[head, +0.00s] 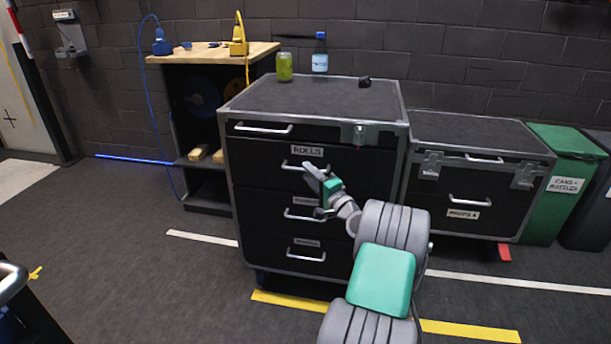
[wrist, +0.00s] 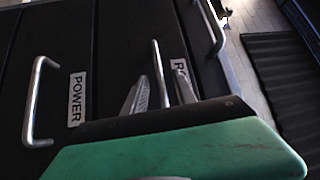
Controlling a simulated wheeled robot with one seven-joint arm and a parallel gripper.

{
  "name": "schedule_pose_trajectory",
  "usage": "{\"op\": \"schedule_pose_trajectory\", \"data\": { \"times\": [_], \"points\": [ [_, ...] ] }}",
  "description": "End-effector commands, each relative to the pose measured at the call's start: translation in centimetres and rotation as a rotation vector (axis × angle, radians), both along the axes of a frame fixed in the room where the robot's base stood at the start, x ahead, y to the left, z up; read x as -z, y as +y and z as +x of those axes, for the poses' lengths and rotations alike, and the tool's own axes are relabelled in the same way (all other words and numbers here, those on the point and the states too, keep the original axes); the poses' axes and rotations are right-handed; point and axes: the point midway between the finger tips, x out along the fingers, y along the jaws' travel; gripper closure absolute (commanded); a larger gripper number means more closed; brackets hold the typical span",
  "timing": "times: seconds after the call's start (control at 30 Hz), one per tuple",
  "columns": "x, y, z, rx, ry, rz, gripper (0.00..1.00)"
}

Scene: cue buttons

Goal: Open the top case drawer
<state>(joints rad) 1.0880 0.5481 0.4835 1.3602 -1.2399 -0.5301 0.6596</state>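The black drawer case (head: 235,190) with metal edges stands in the middle of the head view. Its upper labelled drawer, ROLLS (head: 306,151), looks flush with the front. This drawer's silver bar handle (head: 292,165) also shows in the wrist view (wrist: 157,65). My gripper (head: 314,174) is at that handle, its fingers partly covering it in the head view. In the wrist view my gripper (wrist: 160,92) is open, with one finger on each side of the handle bar. I cannot tell whether either finger touches it.
A handle (head: 263,128) and latch (head: 360,134) sit above the ROLLS drawer. The POWER drawer handle (wrist: 38,100) is just below it. A green jar (head: 284,67) and blue-capped bottle (head: 320,54) stand on top. A lower case (head: 480,135) stands at right. Floor in front is clear.

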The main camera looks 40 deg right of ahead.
Motion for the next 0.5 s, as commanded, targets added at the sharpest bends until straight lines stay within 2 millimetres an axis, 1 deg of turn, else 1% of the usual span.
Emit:
{"op": "schedule_pose_trajectory", "data": {
  "times": [0.03,0.1,0.17,0.4,0.43,0.5],
  "points": [
    [0.0,0.0,0.9,-0.003,-0.001,-0.003,0.67],
    [-0.1,-0.1,1.7,-0.002,0.000,-0.001,0.67],
    [-0.3,-0.2,2.1,-0.001,0.000,-0.003,0.67],
    [-0.4,-0.3,2.3,0.000,0.001,-0.002,0.67],
    [-0.4,-0.3,2.3,0.000,0.001,-0.002,0.68],
    [-0.4,-0.3,2.3,0.000,0.001,-0.002,0.74]
  ]
}}
